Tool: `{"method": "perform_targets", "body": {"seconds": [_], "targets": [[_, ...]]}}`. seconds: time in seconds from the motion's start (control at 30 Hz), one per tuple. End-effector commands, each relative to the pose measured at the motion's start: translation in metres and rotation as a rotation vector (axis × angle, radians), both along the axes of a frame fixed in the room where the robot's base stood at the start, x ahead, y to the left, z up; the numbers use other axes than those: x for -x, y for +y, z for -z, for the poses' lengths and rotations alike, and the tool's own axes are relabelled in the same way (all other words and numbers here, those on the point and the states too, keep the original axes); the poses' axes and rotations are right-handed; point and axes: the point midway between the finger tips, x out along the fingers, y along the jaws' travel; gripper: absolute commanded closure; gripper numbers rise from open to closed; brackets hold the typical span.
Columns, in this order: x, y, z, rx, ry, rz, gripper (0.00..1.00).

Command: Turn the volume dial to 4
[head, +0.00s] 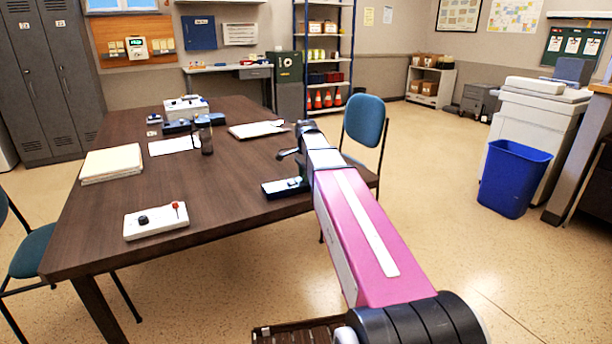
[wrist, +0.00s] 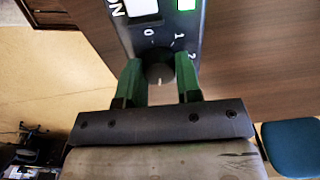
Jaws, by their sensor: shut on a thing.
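The volume dial (wrist: 158,72) is a dark round knob on a dark panel (wrist: 135,42) in the wrist view. The numbers 0, 1 and 2 show around its far and right side; the rest of the scale is hidden by my gripper. My gripper (wrist: 160,80) has its two green fingers on either side of the knob, shut on it. A small light mark shows on the knob, but I cannot tell which number it points to. In the head view the dark panel (head: 279,190) lies at the table's right edge, partly hidden by my arm.
The brown table (head: 235,165) also holds a white box with a red-tipped lever (head: 155,221), a paper stack (head: 111,163), a dark cup (head: 206,138) and a clipboard (head: 257,129). A blue chair (head: 364,122) stands close beyond my arm. A blue bin (head: 513,180) stands right.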

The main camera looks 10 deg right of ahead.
Motion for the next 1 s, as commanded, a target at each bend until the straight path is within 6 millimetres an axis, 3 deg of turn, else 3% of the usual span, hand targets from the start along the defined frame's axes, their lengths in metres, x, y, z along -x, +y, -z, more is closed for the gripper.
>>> {"method": "perform_targets", "body": {"seconds": [0.13, 0.17, 0.23, 0.67, 1.0], "targets": [[0.000, 0.000, 0.000, 0.000, 0.000, 0.000, 0.92], [0.000, 0.000, 0.000, 0.000, 0.000, 0.000, 0.65], [0.000, 0.000, 0.000, 0.000, 0.000, 0.000, 0.42], [-0.001, 0.000, -0.008, 0.000, -0.001, -0.001, 0.42], [-0.001, 0.000, -0.061, 0.000, -0.003, -0.001, 0.42]]}}
